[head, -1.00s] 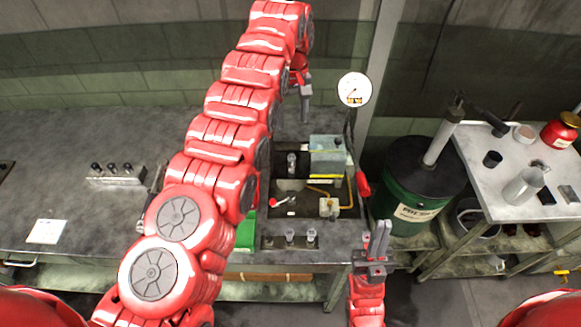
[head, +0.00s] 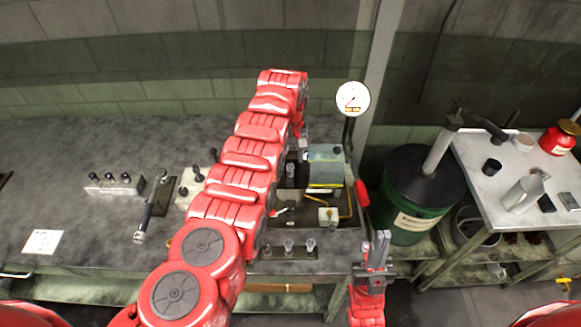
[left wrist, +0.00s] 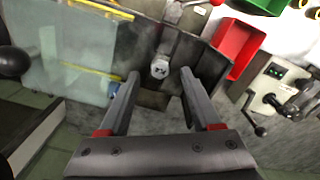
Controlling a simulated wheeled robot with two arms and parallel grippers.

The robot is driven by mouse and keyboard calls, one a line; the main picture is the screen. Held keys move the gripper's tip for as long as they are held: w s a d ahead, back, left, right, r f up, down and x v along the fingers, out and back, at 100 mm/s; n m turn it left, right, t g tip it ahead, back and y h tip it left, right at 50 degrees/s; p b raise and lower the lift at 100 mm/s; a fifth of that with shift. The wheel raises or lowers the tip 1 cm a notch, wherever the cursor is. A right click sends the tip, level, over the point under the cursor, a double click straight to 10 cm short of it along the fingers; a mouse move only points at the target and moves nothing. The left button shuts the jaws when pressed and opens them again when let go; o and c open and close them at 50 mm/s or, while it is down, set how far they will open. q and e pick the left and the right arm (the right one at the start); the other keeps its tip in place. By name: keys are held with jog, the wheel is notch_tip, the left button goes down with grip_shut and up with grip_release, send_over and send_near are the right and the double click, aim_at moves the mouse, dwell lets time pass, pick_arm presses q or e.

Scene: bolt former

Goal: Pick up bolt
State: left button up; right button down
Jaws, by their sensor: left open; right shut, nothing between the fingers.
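A grey bolt with a hexagonal head (left wrist: 160,68) shows in the left wrist view, standing in a dark recess of the machine. My left gripper (left wrist: 159,74) is open there, with one fingertip on either side of the bolt head in the picture. I cannot tell how far the head lies beyond the tips. In the head view my left gripper (head: 303,136) hangs above the back of the bolt former (head: 324,166), partly hidden by my arm. My right gripper (head: 376,250) is shut and empty, pointing up in front of the bench.
A pressure gauge (head: 352,98) stands behind the machine. Beside the bolt, the left wrist view shows a pale see-through panel (left wrist: 70,55), a red bin (left wrist: 236,48) and a lever box (left wrist: 275,92). A green drum (head: 409,200) stands right of the bench (head: 90,215).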

pick_arm(q)
jog(key=shift+f, duration=0.85)
grip_shut()
dwell(0.8)
